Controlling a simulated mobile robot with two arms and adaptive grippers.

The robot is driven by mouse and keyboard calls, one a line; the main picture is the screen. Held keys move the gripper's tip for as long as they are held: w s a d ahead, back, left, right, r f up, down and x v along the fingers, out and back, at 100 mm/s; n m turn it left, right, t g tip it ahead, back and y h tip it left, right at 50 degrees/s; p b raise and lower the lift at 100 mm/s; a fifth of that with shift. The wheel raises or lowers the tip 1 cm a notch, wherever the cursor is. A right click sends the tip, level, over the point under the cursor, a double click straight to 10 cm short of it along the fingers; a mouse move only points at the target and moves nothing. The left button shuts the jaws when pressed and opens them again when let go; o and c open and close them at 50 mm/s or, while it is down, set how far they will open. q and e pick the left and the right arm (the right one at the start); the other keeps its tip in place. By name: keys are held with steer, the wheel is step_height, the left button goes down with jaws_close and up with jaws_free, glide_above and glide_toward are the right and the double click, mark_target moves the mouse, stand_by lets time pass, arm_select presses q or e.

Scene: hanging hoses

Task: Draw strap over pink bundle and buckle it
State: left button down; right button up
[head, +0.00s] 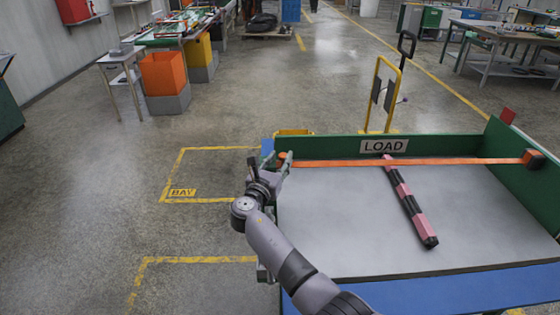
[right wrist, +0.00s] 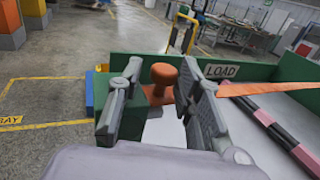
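The pink bundle (head: 404,193), banded pink and black, lies slanted on the grey bed of a green-walled cart. The orange strap (head: 455,161) runs from an orange block (head: 532,158) at the right wall leftward, crossing the bundle near its far end. In the right wrist view the strap (right wrist: 252,88) passes out of sight behind a finger. An orange knob-topped post (right wrist: 162,82) stands at the bed's left edge. My right gripper (head: 270,167) is there, its fingers apart on either side of the post. Whether the strap touches the post is hidden. My left gripper is out of view.
A green back wall bears a LOAD sign (head: 384,146). Behind it stands a yellow frame (head: 380,95). Yellow floor lines mark a bay (head: 182,193) left of the cart. Orange bins (head: 163,74) and benches stand farther back. The floor left of the cart is clear.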

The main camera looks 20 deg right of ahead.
steer(key=v, duration=0.7)
steer(key=shift+s+a, duration=0.2)
